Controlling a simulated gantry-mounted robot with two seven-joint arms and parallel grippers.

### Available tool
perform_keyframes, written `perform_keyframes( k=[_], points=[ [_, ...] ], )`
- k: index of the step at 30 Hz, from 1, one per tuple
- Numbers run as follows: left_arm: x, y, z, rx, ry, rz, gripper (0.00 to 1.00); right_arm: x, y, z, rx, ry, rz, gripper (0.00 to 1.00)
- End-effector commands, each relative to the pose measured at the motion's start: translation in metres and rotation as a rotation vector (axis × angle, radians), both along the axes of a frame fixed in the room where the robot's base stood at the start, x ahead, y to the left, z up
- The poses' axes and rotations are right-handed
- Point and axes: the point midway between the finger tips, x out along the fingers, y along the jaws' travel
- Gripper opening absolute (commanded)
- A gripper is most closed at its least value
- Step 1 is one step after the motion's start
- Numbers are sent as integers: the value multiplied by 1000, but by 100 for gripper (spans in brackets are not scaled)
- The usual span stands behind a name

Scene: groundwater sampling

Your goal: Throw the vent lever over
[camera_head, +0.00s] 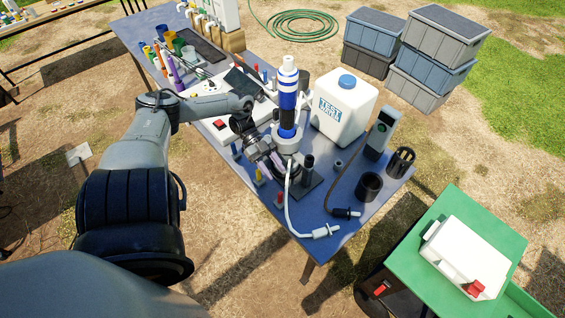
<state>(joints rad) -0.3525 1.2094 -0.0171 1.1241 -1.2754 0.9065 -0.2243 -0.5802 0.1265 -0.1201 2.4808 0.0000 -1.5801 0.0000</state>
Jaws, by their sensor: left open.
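My left arm reaches in from the left over the blue-grey table (221,183). My left gripper (270,172) is open, its fingers pointing down beside the foot of an upright blue, white and black cylinder (288,100). The cylinder stands in a grey collar on a dark base plate (306,188). A pale tube (289,205) runs from the collar to a white fitting (326,231) at the table's front edge. I cannot make out the vent lever; the gripper and its wrist cover part of the area around the collar. My right gripper is not in view.
A white "TEST WATER" jug (345,108) stands close right of the cylinder. A handheld meter (382,132) and black cups (369,186) are farther right. A green cart (440,240) carries a white box (472,250).

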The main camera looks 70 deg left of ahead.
Motion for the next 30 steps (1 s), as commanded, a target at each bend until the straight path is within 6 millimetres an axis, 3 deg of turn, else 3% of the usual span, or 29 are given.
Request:
perform_keyframes(
  k=[3, 9, 30],
  points=[
    [10, -15, 14, -3, -2, 0, 47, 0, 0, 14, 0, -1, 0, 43],
    [21, -29, 21, -2, 0, -1, 47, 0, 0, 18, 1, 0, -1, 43],
    [21, -35, 21, -4, 7, 1, 47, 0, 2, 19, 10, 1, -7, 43]
  ],
)
